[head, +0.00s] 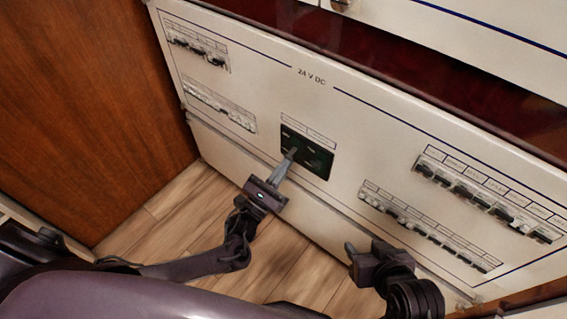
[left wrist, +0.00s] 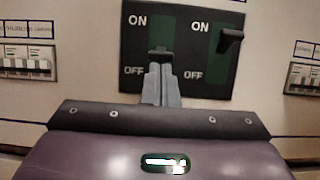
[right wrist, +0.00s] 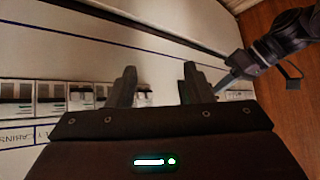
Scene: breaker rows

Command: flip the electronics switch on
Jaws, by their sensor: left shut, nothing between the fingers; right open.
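A black switch panel (head: 320,171) with two ON/OFF switches is set in the white breaker board. In the left wrist view, the left switch lever (left wrist: 161,49) shows just above my finger tips, between the ON and OFF marks. The right switch lever (left wrist: 231,39) sticks out near its ON mark. The name labels above the panel are too small to read. My left gripper (head: 291,153) is shut and empty, its tips at or touching the left lever; contact is unclear. My right gripper (right wrist: 157,78) is open and empty, low before the board.
Rows of small breakers (head: 485,190) lie right of the panel, with a lower row (head: 428,228) near my right gripper. More breaker rows (head: 197,47) are at the left. A wooden wall (head: 80,100) bounds the left side. Wood floor (head: 180,215) lies below.

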